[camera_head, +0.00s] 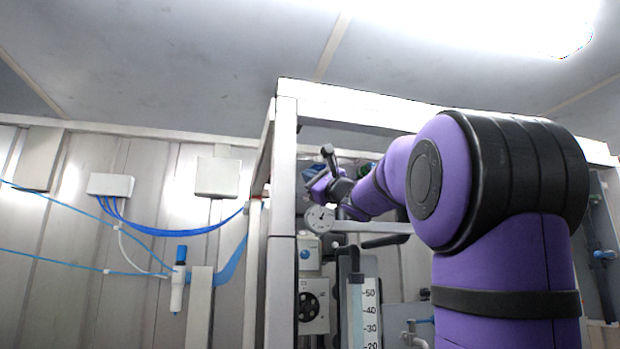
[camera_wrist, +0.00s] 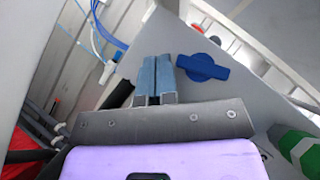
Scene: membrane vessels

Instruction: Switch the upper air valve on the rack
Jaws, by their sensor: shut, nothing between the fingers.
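A blue valve handle (camera_wrist: 203,67) with a round hub and two flat arms sits on a grey panel in the wrist view. It lies nearly crosswise in the picture. My gripper (camera_wrist: 156,62) shows as two blue-grey fingers side by side, shut and empty. The fingertips are just left of the handle; a small gap shows between them in the picture, but I cannot tell the depth. In the head view my purple arm reaches into the upper part of the white-framed rack (camera_head: 285,180). The valve handle cannot be made out clearly there.
A round pressure gauge (camera_head: 320,218) sits below my wrist, and a numbered scale (camera_head: 371,310) stands lower down. A green and white part (camera_wrist: 298,148) is at the lower right of the wrist view. Blue hoses (camera_head: 170,230) run along the wall at left.

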